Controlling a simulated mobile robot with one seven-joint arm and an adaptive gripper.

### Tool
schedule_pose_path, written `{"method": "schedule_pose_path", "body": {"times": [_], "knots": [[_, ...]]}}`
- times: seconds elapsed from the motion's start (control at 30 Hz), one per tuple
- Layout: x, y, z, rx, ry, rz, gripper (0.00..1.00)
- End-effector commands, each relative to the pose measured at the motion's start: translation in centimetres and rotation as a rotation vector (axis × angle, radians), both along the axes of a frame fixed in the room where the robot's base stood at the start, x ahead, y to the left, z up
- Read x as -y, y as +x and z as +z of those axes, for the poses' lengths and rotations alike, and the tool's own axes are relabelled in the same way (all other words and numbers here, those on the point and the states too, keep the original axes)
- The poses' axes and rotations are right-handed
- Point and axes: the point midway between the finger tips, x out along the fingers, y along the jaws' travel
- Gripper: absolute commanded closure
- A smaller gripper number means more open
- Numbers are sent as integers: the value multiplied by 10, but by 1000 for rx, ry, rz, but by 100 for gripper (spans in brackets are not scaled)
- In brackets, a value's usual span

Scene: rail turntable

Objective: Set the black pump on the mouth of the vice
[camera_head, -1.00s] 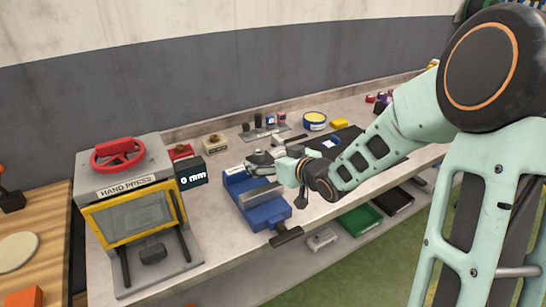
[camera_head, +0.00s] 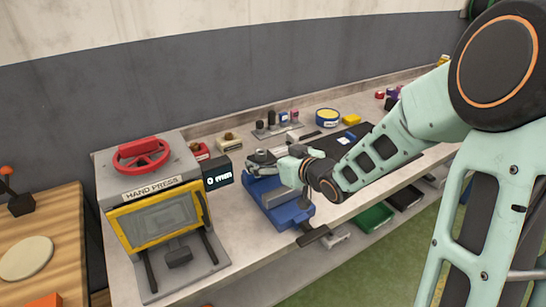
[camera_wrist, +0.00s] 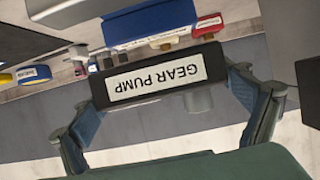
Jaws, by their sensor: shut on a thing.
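The black pump (camera_wrist: 155,82) is a dark block with a white GEAR PUMP label, upside down in the wrist view. My gripper (camera_wrist: 165,95) is shut on it, one finger at each end. In the head view my gripper (camera_head: 266,158) is over the back part of the blue vice (camera_head: 290,212). The pump is hard to make out there, and my gripper and wrist cover part of the vice's mouth. In the wrist view a blue body with a white label (camera_wrist: 150,22), apparently the vice, lies above the pump. I cannot tell whether they touch.
The hand press (camera_head: 165,215) with its yellow-framed window stands left of the vice. A dark display (camera_head: 218,175) reading 0 mm is close to my gripper. Small labelled items (camera_head: 230,142) and a yellow-blue round tin (camera_head: 327,117) stand along the back of the bench.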

Motion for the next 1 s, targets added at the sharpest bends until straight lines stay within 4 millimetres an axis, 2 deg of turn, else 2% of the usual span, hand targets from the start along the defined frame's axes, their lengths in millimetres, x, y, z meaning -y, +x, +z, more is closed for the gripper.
{"method": "schedule_pose_path", "body": {"times": [0.47,1.0], "knots": [[0,1,-1,4,1,0,52],[-1,1,-33,4,1,1,52]]}}
